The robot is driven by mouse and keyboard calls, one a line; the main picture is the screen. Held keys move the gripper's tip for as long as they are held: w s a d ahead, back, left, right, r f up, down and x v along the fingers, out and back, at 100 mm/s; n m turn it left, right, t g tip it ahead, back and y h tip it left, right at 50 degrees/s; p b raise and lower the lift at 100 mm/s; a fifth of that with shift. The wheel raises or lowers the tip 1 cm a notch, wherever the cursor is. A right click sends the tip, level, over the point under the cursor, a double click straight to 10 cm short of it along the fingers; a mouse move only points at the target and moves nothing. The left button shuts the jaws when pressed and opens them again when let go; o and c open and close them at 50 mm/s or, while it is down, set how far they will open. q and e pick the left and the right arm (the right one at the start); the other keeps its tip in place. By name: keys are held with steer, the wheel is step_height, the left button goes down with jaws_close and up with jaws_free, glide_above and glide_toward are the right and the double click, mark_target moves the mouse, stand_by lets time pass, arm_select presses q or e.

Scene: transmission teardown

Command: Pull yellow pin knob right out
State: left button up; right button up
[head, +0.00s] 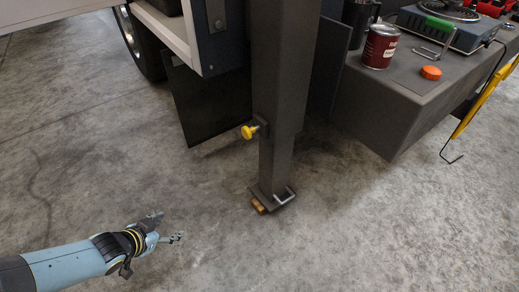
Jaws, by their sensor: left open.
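A short gap of dark metal shows between the knob and the post. My left gripper (168,228) is low on the left, over the concrete floor. It is open and empty, well apart from the knob, below it and to its left. My right gripper is not in view.
The post ends in a foot plate with a metal handle (284,196) over a wooden block (258,206). A dark flap and wheel (140,45) stand behind. A bench (395,105) at the right holds a red can (379,46) and orange cap (431,72). The left floor is clear.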

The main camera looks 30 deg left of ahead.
arm_select(q)
steer(key=w+a+t+b, duration=0.2)
steer(key=w+t+b, duration=0.1)
steer(key=w, duration=0.5)
steer(key=m+t+h+b, duration=0.5)
steer(key=h+b, duration=0.3)
steer(key=b, duration=0.3)
glide_toward(244, 134)
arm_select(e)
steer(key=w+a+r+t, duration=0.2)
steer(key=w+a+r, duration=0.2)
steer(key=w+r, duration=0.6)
arm_select(q)
steer(key=b+x, duration=0.3)
steer(key=x, duration=0.6)
steer(key=shift+d, duration=0.15)
steer(key=shift+x, duration=0.75)
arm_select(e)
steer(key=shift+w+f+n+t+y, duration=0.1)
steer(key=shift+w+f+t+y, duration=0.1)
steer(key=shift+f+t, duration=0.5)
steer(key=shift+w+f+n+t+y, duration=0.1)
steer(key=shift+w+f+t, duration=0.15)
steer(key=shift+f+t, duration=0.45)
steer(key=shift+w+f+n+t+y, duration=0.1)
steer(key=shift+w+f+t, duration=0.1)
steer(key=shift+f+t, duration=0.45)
arm_select(q)
steer(key=shift+r, duration=0.15)
jaws_close()
